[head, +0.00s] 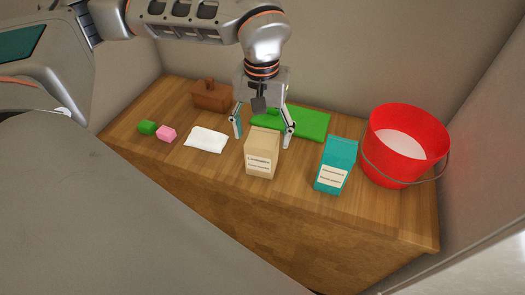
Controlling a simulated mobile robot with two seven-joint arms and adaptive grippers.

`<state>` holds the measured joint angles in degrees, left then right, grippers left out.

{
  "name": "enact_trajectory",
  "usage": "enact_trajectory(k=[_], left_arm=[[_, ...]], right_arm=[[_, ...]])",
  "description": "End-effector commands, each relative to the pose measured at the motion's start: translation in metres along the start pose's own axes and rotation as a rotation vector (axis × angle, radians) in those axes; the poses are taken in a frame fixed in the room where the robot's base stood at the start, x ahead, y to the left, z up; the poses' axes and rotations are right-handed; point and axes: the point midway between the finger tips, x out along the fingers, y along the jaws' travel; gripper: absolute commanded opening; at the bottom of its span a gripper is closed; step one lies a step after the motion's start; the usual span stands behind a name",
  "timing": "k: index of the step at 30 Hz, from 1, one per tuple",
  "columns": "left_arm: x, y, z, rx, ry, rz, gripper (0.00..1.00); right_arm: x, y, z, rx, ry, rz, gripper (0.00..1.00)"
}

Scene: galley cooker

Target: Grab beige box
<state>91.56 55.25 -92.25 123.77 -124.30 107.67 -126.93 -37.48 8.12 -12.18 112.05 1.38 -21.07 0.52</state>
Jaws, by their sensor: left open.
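The beige box (262,150) stands upright on the wooden counter, with a white label on its front. My left gripper (262,132) comes down from above and behind it, with its two fingers spread apart. One finger is to the left of the box's top and the other is to its right. The gripper is open, and I cannot tell whether either finger touches the box. My right gripper is not in view.
A teal box (337,160) and a red bucket (385,165) stand to the right. A green board (312,122) and a brown container (212,97) are behind. The counter (210,185) has bare room in front.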

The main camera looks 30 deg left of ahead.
Motion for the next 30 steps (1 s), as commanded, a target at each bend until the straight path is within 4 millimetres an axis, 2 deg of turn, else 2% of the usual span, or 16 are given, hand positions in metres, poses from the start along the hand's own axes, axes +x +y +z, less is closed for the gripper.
enact_trajectory(k=[9,18,19,24,30], left_arm=[[0.042,0.0,-0.001,-0.001,-0.004,-0.001,0.72],[0.048,0.001,-0.001,0.0,-0.001,0.001,0.72],[0.048,0.001,-0.001,0.0,-0.001,0.001,0.69],[0.048,0.001,-0.001,0.0,-0.001,0.001,0.26],[0.047,0.001,-0.001,0.0,-0.001,0.001,0.26]], right_arm=[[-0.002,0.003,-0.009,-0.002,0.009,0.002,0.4],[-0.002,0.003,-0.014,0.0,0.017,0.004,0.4],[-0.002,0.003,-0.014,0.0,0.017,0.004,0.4],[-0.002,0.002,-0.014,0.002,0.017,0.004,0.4],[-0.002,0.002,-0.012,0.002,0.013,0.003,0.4]])
